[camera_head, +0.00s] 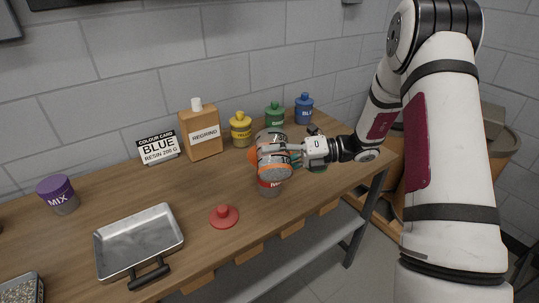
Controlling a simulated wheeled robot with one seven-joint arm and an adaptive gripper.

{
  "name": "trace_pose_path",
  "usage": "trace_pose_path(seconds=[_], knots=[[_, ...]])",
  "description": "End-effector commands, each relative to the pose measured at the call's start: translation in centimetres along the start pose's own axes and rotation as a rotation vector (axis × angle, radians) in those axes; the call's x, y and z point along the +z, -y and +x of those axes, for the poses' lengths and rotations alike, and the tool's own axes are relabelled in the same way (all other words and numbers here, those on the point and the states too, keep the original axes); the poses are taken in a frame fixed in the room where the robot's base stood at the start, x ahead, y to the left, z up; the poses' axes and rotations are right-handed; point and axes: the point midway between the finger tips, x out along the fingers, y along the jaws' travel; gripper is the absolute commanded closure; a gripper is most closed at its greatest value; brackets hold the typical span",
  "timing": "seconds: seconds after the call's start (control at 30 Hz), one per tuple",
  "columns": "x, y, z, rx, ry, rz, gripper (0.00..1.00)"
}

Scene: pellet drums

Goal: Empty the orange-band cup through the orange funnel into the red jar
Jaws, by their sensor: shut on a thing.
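My gripper (283,153) is shut on the grey, see-through orange-band cup (270,137), which it holds above the red jar. The cup looks tilted, but whether pellets are leaving it cannot be made out. The orange funnel (254,162) shows as an orange edge just below and left of the cup; most of it is hidden by the cup and fingers. The red jar (268,188) stands upright on the wooden table directly beneath, its mouth hidden. A red lid (224,215) with a knob lies on the table, front left of the jar.
Yellow (241,131), green (274,116) and blue (304,109) jars stand behind my gripper. A regrind carton (201,134) and a blue colour card (158,148) stand along the wall. A metal tray (108,262) and a purple-lidded MIX jar (59,196) are left.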

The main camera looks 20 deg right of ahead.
Motion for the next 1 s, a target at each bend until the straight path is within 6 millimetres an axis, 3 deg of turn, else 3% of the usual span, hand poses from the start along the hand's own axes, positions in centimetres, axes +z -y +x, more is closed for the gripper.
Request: trace_pose_path(seconds=[1.0], knots=[[0.40,0.19,0.03,0.001,-0.016,0.124,0.68]])
